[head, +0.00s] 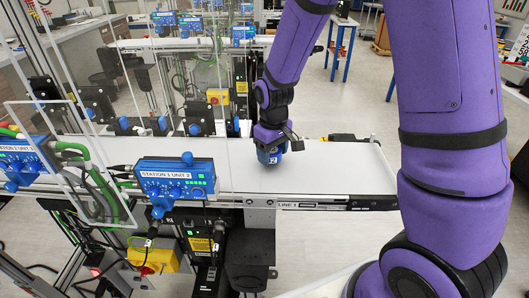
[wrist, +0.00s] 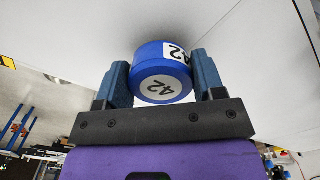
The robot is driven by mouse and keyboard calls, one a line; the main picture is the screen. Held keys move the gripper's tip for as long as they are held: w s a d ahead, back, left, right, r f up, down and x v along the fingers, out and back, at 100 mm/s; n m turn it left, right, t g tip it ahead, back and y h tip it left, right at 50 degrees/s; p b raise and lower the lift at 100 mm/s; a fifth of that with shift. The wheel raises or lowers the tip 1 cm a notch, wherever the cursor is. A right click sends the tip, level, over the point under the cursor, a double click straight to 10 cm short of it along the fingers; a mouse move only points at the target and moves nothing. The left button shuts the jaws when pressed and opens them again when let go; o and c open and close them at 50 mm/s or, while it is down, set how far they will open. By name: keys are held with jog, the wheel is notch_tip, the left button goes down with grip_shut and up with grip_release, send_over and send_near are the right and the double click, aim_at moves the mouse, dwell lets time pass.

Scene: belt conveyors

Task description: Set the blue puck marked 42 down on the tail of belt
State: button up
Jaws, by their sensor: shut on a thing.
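The blue puck (wrist: 160,72) shows in the wrist view with white labels marked 42 on its face and side. My gripper (wrist: 162,82) is shut on it, one blue-grey finger on each side. In the head view my gripper (head: 270,153) points down over the white belt (head: 330,168), and the puck (head: 268,158) shows low between the fingers. The puck is at or just above the belt surface; I cannot tell whether it touches. The belt's right end (head: 385,180) lies to the right of my gripper.
A blue control box (head: 175,178) labelled Station 1 Unit 2 stands at the belt's near edge, left of my gripper. Clear panels (head: 185,90) stand behind and left. A second conveyor (head: 190,42) runs behind. The belt right of my gripper is bare.

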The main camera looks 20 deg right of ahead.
aim_at(275, 150)
jog(key=shift+f, duration=0.85)
jog(key=o, duration=0.9)
jog(key=shift+d+f, duration=0.1)
jog(key=shift+o, duration=0.2)
notch_tip(275, 150, up, 12)
jog(key=shift+f, duration=0.25)
jog(key=s+d+r+m+t, duration=0.2)
jog(key=s+d+r+t, duration=0.15)
jog(key=s+r, duration=0.7)
jog(key=s+d+r+m+t, duration=0.1)
jog(key=s+d+r+m, duration=0.1)
jog(key=s+r, duration=0.5)
jog(key=shift+s+d+m+t, duration=0.35)
jog(key=shift+s+d, duration=0.25)
jog(key=shift+s, duration=2.05)
